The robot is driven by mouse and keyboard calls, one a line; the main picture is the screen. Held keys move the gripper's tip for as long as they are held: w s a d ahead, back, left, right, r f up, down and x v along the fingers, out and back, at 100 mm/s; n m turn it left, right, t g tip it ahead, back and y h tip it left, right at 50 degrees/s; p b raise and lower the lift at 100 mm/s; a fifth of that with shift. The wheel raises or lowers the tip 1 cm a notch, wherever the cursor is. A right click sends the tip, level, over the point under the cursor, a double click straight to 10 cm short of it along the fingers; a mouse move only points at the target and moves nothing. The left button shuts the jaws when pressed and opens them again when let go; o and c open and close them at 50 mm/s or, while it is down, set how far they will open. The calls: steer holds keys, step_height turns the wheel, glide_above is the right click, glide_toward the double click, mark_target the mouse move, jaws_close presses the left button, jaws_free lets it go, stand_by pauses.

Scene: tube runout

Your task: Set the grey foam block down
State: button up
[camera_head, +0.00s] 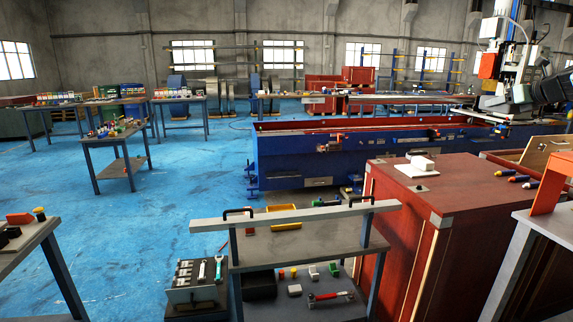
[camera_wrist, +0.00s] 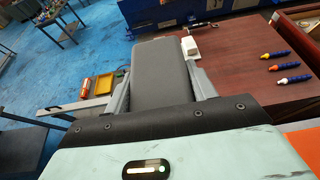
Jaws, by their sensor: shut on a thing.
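The grey foam block (camera_wrist: 158,65) is a long, plain grey slab in the middle of the wrist view. My gripper (camera_wrist: 160,82) is shut on it, with a grey finger along each long side. The block points away from the wrist, and its near end is hidden behind the dark edge of the gripper body. Neither the block nor my gripper can be made out in the head view.
On the cabinet (camera_head: 455,185) stand a white block on a plate (camera_head: 420,163) and several screwdriver-like tools (camera_head: 518,179). The middle of its top is clear. Left stands a cart (camera_head: 310,240) with a raised bar and a yellow tray (camera_head: 284,218). An orange piece (camera_head: 552,185) stands right.

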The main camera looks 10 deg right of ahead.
step_height(320, 180, down, 26)
steer(key=d+m+h, duration=0.2)
steer(key=m+h, duration=0.1)
steer(key=h, duration=0.1)
steer(key=s+a+f, duration=0.2)
steer(key=a+f, duration=0.3)
steer(key=f, duration=0.5)
steer(key=s+a+f, duration=0.3)
steer(key=a+f, duration=0.3)
steer(key=f, duration=0.4)
steer(key=s+a+f+n+y, duration=0.1)
steer(key=s+a+f, duration=0.25)
steer(key=a, duration=0.65)
steer(key=s+a+f+y, duration=0.1)
steer(key=s+a+f, duration=0.25)
steer(key=a, duration=0.55)
steer(key=s+a+r+n+y, duration=0.1)
steer(key=s+a+r, duration=0.8)
steer(key=s+a, duration=0.4)
steer(key=shift+a+r+b, duration=0.2)
steer(key=shift+a+b, duration=0.25)
steer(key=shift+a, duration=0.1)
steer(key=shift+s, duration=0.1)
